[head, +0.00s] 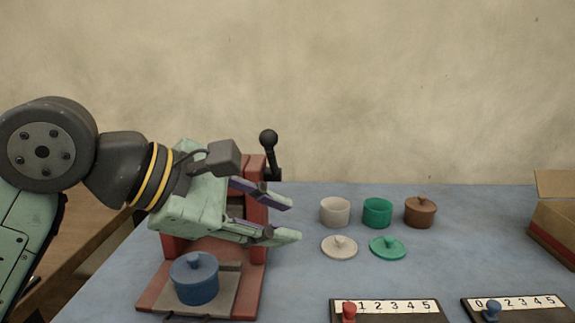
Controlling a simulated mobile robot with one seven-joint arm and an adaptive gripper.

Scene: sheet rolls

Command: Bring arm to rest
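My gripper (297,219) is at the left of the head view, raised above the table and pointing right. Its two fingers are apart and nothing shows between them. It is in front of a red press-like frame (257,205) with a black ball-topped lever (268,140). My arm and gripper hide part of this frame. A blue lidded pot (195,285) stands on the frame's base plate, below my gripper and apart from it.
On the blue table (300,280) stand a white cup (335,212), a green cup (377,213) and a brown lidded pot (420,214). A white lid (339,247) and a green lid (388,248) lie before them. Two numbered slider panels (390,307) (520,303) lie in front; a cardboard box (555,235) is at right.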

